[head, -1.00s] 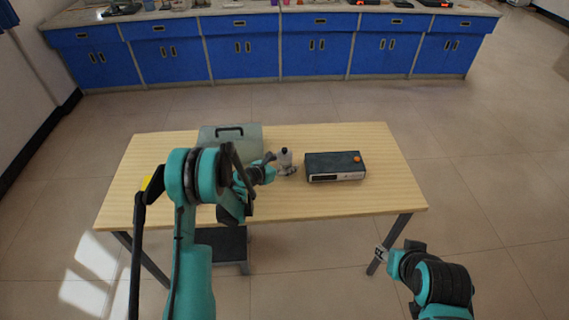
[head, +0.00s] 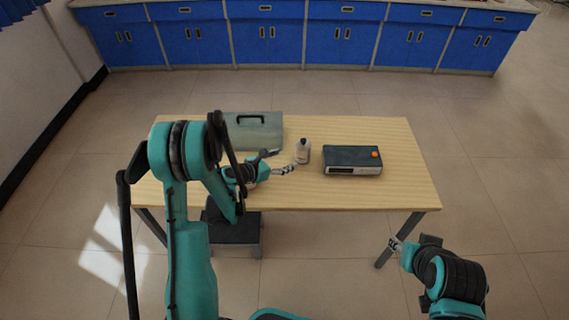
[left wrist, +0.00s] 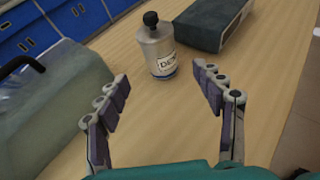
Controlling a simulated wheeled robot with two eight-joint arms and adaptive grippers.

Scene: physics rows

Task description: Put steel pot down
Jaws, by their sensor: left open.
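A pale grey bottle-like pot with a black cap (head: 303,153) stands upright on the wooden table (head: 330,195). It also shows in the left wrist view (left wrist: 157,50), with a white label, partly read as "DE". No other vessel that looks like a steel pot is in view. My left gripper (head: 280,161) is open and empty, just left of the pot. In the left wrist view its fingers (left wrist: 165,88) are spread, with the pot beyond the tips and clear of them. My right gripper (head: 395,244) hangs off the table's front right corner; its fingers are too small to read.
A dark box with an orange knob (head: 352,160) lies right of the pot. A grey-green case with a black handle (head: 262,133) stands at the back left. The table's right and front right parts are clear. Blue cabinets (head: 270,35) line the back wall.

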